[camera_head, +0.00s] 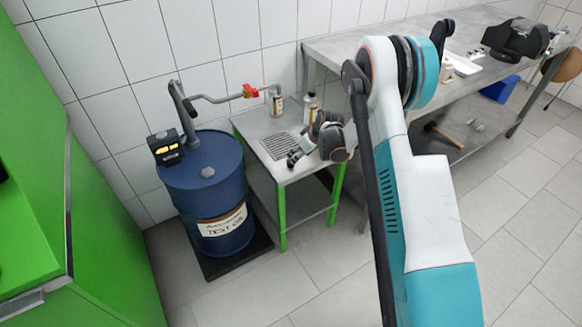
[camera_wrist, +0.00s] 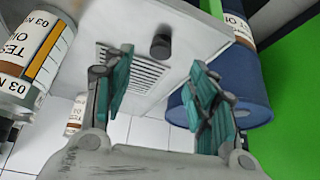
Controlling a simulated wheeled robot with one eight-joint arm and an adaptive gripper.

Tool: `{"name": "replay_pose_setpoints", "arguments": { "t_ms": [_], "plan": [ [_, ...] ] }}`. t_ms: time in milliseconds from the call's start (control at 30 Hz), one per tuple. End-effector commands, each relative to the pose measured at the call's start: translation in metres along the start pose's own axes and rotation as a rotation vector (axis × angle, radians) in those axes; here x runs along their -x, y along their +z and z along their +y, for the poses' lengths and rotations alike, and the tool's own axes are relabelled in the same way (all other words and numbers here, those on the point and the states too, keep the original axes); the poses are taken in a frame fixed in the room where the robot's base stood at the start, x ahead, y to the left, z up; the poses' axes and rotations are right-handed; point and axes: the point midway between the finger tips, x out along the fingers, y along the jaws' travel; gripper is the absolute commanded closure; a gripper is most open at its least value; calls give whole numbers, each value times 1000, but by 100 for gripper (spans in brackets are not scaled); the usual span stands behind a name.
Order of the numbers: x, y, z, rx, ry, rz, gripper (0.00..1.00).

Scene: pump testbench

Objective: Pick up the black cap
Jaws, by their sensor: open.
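In the wrist view the black cap (camera_wrist: 161,46) is a short dark cylinder. It lies on the small grey metal table (camera_wrist: 185,52) beside the slotted drain grate. My gripper (camera_wrist: 163,82) is open with nothing between its teal-lined fingers. In the picture the cap shows just above and between the two fingertips, apart from both. In the head view my gripper (camera_head: 296,158) hangs over the right front part of the small table.
A labelled test oil bottle (camera_wrist: 32,45) looms close at left in the wrist view. A blue drum (camera_head: 205,185) stands left.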

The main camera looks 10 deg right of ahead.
Motion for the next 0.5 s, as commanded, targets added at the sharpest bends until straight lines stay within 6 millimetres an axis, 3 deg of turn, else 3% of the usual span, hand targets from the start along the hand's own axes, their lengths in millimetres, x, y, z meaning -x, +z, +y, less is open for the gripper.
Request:
{"name": "replay_pose_setpoints", "arguments": {
  "t_ms": [100, 500],
  "plan": [
    [-21, 0, 0, 2, 0, 1, 48],
    [-49, -1, -1, 1, 0, 1, 48]
  ]
}}
